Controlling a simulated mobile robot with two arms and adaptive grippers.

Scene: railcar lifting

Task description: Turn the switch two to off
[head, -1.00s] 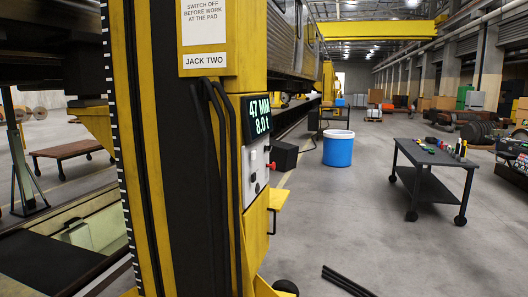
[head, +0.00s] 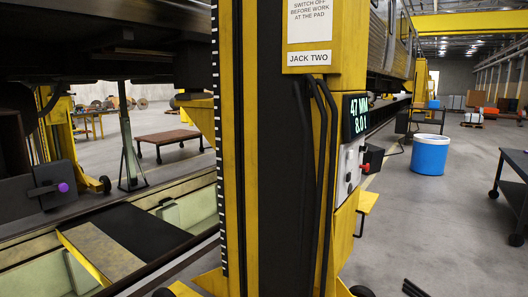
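The yellow and black column labelled JACK TWO (head: 307,58) stands upright right of centre in the head view. On its right side is a lit display (head: 356,115) reading "47 MM 8.0 t". Below the display is a pale control panel (head: 347,174), seen at a steep angle, with a red knob or button (head: 365,168) and a dark part on its face. The angle hides which way any switch is set. Neither of my grippers is in view.
A railcar (head: 388,40) stands behind the column. A blue bin (head: 430,155) and a black wheeled table (head: 513,190) stand to the right. A pit with a yellow-edged plate (head: 95,250) lies at the left. Black bars lie on the floor at lower right.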

